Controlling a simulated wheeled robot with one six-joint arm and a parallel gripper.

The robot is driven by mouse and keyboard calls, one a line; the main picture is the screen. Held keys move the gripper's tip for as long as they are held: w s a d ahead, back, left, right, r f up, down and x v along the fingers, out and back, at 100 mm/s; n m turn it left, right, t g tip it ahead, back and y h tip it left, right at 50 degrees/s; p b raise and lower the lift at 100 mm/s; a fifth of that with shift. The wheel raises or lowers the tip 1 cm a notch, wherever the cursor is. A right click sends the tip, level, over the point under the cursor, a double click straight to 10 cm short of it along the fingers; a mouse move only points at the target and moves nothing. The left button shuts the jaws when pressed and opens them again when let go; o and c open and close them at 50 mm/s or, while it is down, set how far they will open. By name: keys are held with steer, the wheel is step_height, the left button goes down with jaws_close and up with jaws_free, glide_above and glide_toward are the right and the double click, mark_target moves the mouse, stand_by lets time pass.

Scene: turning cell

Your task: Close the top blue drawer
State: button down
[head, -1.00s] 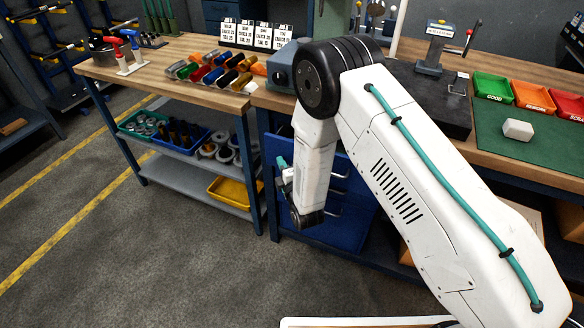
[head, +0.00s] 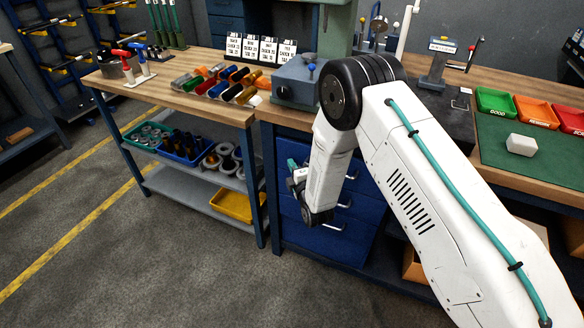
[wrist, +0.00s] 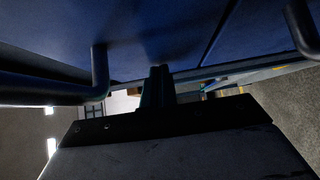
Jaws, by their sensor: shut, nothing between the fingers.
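The blue drawer cabinet (head: 320,240) stands under the bench, with several bar handles down its front. The top blue drawer (head: 366,178) is at the upper part of this front and is partly hidden behind my arm. I cannot tell whether it stands out from the cabinet. My gripper (head: 296,177) is low in front of the cabinet's left side, near the upper drawers. In the wrist view, my gripper's fingers (wrist: 157,88) are shut and empty, close to blue drawer fronts (wrist: 150,30). A dark bar handle (wrist: 98,75) is to their left; I cannot tell if they touch anything.
A wooden bench (head: 225,108) runs above, with a blue-grey block (head: 297,82) near the cabinet's top. A shelf (head: 180,190) with bins stands left of the cabinet, with a yellow tray (head: 232,205) on its lower level. The grey floor (head: 150,285) in front is clear.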

steer(key=s+a+v, duration=0.1)
steer(key=a+v, duration=0.1)
steer(key=v, duration=1.1)
steer(key=shift+a, duration=0.4)
steer(key=shift+f, duration=0.1)
